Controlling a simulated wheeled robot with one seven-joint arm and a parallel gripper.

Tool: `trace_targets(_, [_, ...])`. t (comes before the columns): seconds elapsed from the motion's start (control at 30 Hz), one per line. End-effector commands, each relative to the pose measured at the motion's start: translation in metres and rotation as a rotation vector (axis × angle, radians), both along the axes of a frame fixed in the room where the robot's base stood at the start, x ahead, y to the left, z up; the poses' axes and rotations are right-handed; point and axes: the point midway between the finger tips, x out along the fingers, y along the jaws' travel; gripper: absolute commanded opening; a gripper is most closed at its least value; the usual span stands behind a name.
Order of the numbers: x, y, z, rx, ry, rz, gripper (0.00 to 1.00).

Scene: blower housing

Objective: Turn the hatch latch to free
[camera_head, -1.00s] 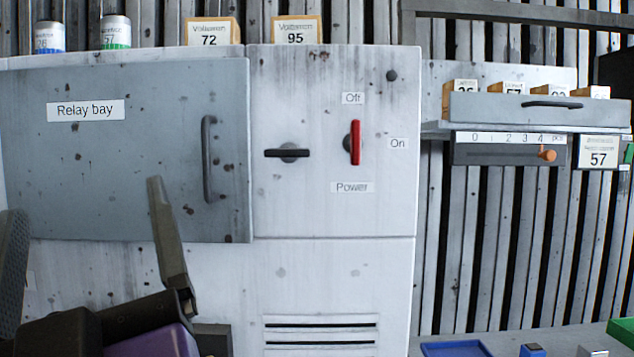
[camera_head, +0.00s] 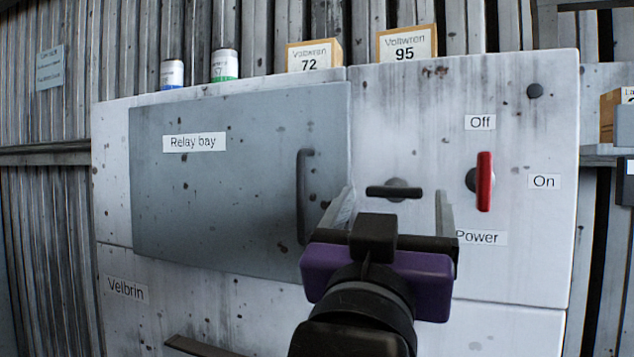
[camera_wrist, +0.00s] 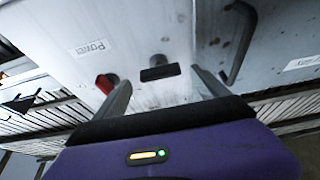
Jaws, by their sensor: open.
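The hatch latch (camera_head: 393,192) is a black bar on a round grey hub, lying level beside the hatch labelled Relay bay (camera_head: 225,215). The hatch is flush with the cabinet front. My gripper (camera_head: 392,208) is open, its two fingers pointing at the cabinet on either side of the latch in the picture; I see no contact. In the wrist view, the latch (camera_wrist: 160,72) shows between and beyond the finger ends. The fingers are empty.
The red power handle (camera_head: 484,182) stands upright to the right of the latch, close to my right finger. The hatch's dark pull handle (camera_head: 304,196) is at the left. Boxes (camera_head: 407,43) and cans (camera_head: 224,64) stand on top of the cabinet.

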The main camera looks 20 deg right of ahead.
Motion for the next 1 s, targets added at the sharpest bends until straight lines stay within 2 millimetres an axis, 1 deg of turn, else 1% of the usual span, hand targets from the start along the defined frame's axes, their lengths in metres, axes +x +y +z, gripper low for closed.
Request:
trace_targets(0.03, [0.005, -0.005, 0.006, 0.000, 0.001, -0.002, 0.84])
trace_targets(0.2, [0.017, -0.012, 0.010, -0.001, 0.000, 0.000, 0.84])
trace_targets(0.53, [0.020, -0.014, 0.010, -0.001, -0.001, 0.001, 0.84])
trace_targets(0.57, [0.020, -0.014, 0.010, -0.001, -0.001, 0.001, 0.80])
trace_targets(0.6, [0.020, -0.014, 0.010, -0.001, -0.001, 0.001, 0.72])
trace_targets(0.77, [0.020, -0.014, 0.010, -0.001, -0.001, 0.001, 0.40])
trace_targets(0.8, [0.020, -0.014, 0.010, -0.001, -0.001, 0.001, 0.33])
trace_targets(0.87, [0.020, -0.014, 0.010, -0.001, -0.001, 0.001, 0.21])
trace_targets(1.0, [0.020, -0.014, 0.009, 0.003, -0.004, 0.001, 0.21])
